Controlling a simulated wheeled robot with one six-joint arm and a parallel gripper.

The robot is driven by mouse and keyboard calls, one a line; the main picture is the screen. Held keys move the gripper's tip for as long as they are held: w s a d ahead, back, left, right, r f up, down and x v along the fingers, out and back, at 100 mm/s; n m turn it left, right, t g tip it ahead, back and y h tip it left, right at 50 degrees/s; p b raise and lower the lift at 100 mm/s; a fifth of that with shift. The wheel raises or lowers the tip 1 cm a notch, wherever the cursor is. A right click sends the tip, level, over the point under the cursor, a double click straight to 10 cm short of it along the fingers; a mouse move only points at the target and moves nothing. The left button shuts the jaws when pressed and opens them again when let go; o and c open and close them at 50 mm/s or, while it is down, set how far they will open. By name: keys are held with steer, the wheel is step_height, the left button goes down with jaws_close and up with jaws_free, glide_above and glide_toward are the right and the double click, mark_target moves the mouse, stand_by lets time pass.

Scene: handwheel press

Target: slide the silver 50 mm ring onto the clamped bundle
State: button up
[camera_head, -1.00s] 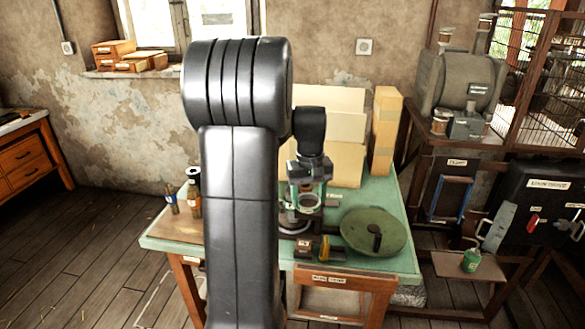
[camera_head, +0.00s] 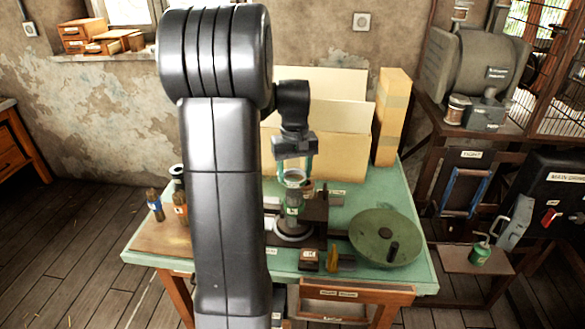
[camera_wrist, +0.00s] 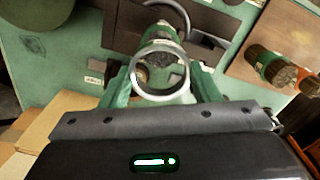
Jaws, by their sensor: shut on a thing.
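My gripper (camera_head: 294,170) is shut on the silver ring (camera_head: 294,181), holding it above the table. In the wrist view the ring (camera_wrist: 160,99) sits between the two green fingers (camera_wrist: 160,88), its opening facing the camera. The clamped bundle (camera_head: 292,207), with a green band and a pale label, stands upright in a dark fixture just below the ring. In the wrist view the bundle (camera_wrist: 158,40) shows beyond the ring's far rim, off-centre from the opening. The ring appears above the bundle's top, not around it; the exact gap is hard to tell.
The dark clamp fixture (camera_head: 315,208) stands on the green table (camera_head: 340,273). A round green disc with a handle (camera_head: 375,231) lies to the right, cardboard boxes (camera_head: 340,140) behind. Bottle-like bundles (camera_wrist: 275,68) stand on a brown board at the side.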

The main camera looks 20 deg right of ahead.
mark_target(294, 192)
steer(key=shift+f+b, duration=1.95)
steer(key=shift+f, duration=0.75)
steer(key=o, duration=1.1)
steer(key=shift+c, duration=0.2)
steer(key=shift+r, duration=0.1)
step_height(294, 192, up, 14)
steer(key=shift+f, duration=0.2)
